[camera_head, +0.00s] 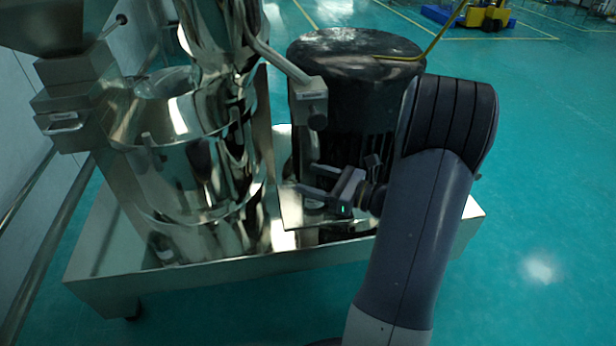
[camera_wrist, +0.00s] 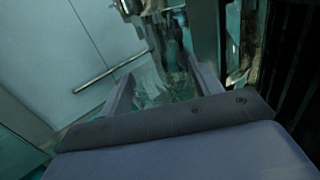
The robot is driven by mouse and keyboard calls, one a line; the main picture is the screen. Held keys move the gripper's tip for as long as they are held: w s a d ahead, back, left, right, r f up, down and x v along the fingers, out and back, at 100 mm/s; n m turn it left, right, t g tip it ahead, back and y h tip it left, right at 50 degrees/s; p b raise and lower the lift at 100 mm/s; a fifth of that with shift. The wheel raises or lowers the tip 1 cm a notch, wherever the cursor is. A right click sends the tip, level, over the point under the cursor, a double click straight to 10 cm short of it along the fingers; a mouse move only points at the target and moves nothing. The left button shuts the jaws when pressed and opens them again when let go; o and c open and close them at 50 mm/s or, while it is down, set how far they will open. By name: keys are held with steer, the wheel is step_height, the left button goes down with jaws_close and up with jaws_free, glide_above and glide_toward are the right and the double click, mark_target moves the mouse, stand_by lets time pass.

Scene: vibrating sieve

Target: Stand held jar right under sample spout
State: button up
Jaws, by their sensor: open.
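My gripper (camera_head: 312,181) is open, low in front of the dark drum and below the sample spout (camera_head: 313,104), a slanted metal tube ending in a small block with a knob. In the wrist view my gripper (camera_wrist: 163,92) has its two fingers apart. A clear, glassy shape that looks like the jar (camera_wrist: 166,88) shows between them, and I cannot tell whether it touches either finger. In the head view only a small pale patch shows under the fingers; the jar's outline is not clear there. Its exact alignment with the spout's mouth cannot be told.
The shiny steel sieve body (camera_head: 200,150) stands left of my gripper. The dark drum (camera_head: 355,90) stands behind it. Both are on a steel platform (camera_head: 190,278) with a raised edge. A rail (camera_head: 50,245) runs along the left wall. Green floor is free at the right.

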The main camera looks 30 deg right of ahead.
steer(key=p+v, duration=0.1)
steer(key=v, duration=0.9)
steer(key=shift+s+d+p, duration=0.1)
steer(key=shift+p, duration=0.2)
steer(key=shift+c, duration=0.2)
stand_by(0.5)
